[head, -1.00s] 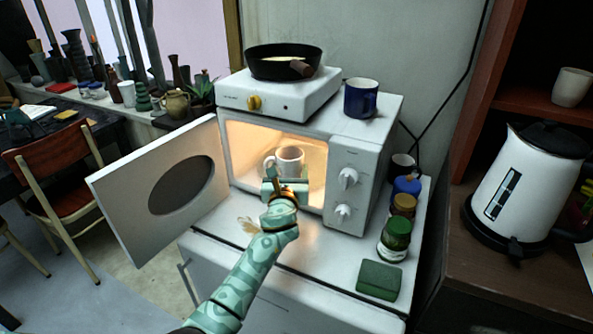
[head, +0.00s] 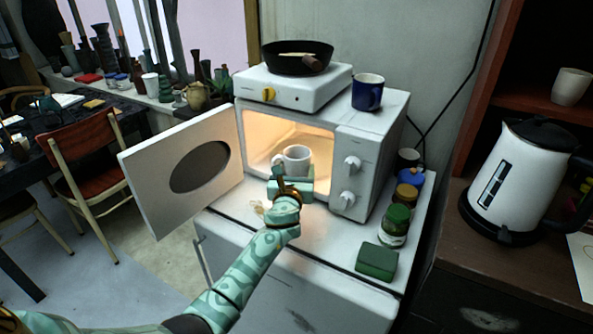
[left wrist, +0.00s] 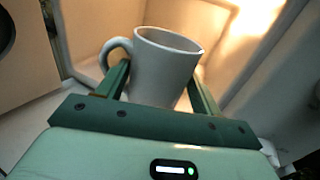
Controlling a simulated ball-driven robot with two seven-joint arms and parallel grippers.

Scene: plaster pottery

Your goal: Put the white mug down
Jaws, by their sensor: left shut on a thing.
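The white mug (head: 297,157) is upright at the open front of the lit microwave (head: 372,150). It also shows large in the left wrist view (left wrist: 165,72), its handle to the left. My left gripper (head: 291,176) is shut on the mug, one finger on each side of its body. The mug's underside is hidden behind my gripper, so I cannot tell whether it touches the microwave floor. My right gripper is not in view.
The microwave door (head: 186,172) stands open to the left. A hot plate with a black pan (head: 297,57) and a blue mug (head: 367,92) are on top. Jars (head: 395,226) and a green sponge (head: 377,261) stand right of the microwave. The cabinet top in front has free room.

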